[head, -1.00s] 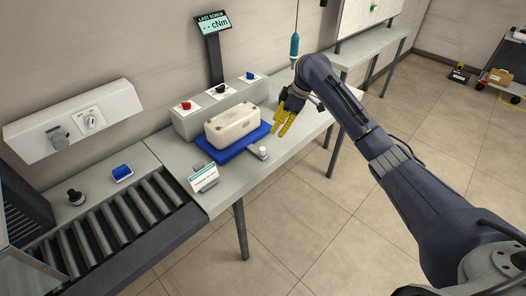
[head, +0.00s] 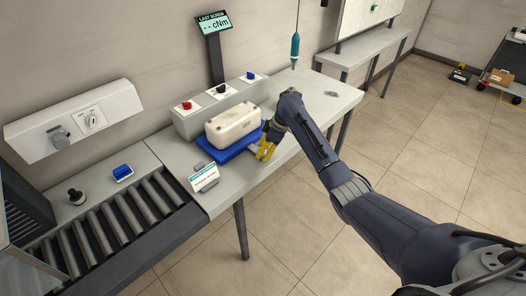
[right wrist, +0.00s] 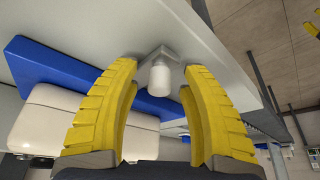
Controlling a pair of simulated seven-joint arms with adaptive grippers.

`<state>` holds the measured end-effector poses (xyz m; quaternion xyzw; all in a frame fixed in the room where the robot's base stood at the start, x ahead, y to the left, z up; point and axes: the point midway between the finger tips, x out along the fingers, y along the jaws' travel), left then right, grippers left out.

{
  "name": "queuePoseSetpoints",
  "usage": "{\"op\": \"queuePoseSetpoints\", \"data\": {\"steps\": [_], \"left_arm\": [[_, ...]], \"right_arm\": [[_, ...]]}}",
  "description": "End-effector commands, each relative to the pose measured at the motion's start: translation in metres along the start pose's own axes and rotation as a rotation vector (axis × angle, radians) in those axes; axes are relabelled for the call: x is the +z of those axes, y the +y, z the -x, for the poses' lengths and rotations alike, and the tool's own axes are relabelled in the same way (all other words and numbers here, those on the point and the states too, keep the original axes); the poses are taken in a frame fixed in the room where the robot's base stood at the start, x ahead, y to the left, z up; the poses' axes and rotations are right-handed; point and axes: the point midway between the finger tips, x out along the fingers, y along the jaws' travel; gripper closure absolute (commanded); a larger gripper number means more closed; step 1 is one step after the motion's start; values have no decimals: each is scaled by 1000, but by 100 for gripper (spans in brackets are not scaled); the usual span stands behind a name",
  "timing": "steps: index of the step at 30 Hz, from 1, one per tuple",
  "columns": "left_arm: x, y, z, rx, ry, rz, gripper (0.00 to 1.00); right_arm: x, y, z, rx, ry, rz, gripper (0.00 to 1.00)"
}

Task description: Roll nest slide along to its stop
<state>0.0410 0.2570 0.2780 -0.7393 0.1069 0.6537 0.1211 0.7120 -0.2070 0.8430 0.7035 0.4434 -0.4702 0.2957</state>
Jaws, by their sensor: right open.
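The blue nest (head: 218,151) lies on the grey bench with a cream-white block-shaped unit (head: 233,126) seated on it. In the right wrist view the nest's blue edge (right wrist: 50,65) and the unit (right wrist: 50,120) are at the left. A short white knob (right wrist: 160,79) on a small grey bracket stands at the bench edge beside the nest. My right gripper (head: 263,153) is at the nest's right front corner. In the wrist view its yellow fingers are open on either side of the knob, with gaps visible. In the head view the gripper hides the knob. My left gripper is not in view.
A small sign (head: 204,178) stands in front of the nest. A grey box with red, black and blue knobs (head: 220,100) is behind it. The roller conveyor (head: 115,223) is at left.

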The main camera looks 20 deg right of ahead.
Motion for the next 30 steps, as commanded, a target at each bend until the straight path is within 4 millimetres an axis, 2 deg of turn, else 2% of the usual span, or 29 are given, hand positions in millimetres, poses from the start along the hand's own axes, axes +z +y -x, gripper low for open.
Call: {"op": "queuePoseSetpoints", "data": {"steps": [12,13,25,30], "left_arm": [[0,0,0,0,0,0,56],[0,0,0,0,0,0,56],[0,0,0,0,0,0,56],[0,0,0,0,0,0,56]], "right_arm": [[0,0,-5,0,-1,-1,56],[0,0,-5,0,-1,-1,53],[0,0,-5,0,-1,0,100],[0,0,-5,0,0,0,100]]}}
